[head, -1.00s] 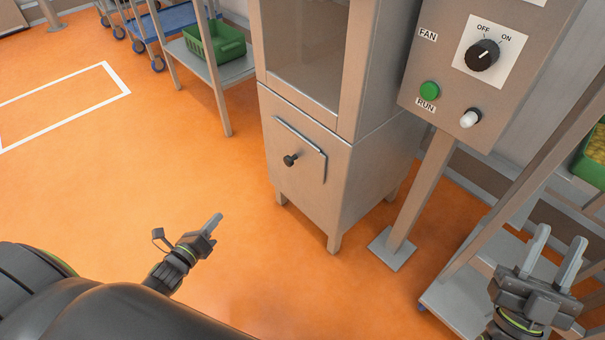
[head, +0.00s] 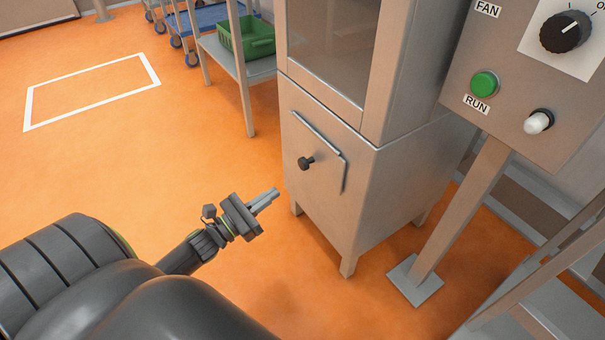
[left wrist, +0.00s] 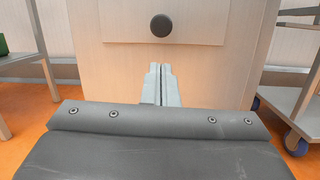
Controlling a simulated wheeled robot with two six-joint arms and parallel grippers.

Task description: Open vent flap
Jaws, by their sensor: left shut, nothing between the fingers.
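The vent flap (head: 325,153) is a flat grey panel low on the front of a metal cabinet (head: 370,190), with a raised edge along its top and right side. It lies flush with the cabinet front. A black knob (head: 305,163) sticks out from it, and the knob (left wrist: 161,26) also shows near the top of the left wrist view. My left gripper (head: 272,197) is shut and empty, in front of the cabinet, lower than the knob and apart from it. In the left wrist view its fingers (left wrist: 162,84) are together below the knob. My right gripper is out of view.
A control box with a green button (head: 484,84), a white switch (head: 538,122) and a black dial (head: 566,32) stands on a post (head: 455,230) at right. A shelf with a green crate (head: 252,38) stands behind left. Orange floor is clear at left.

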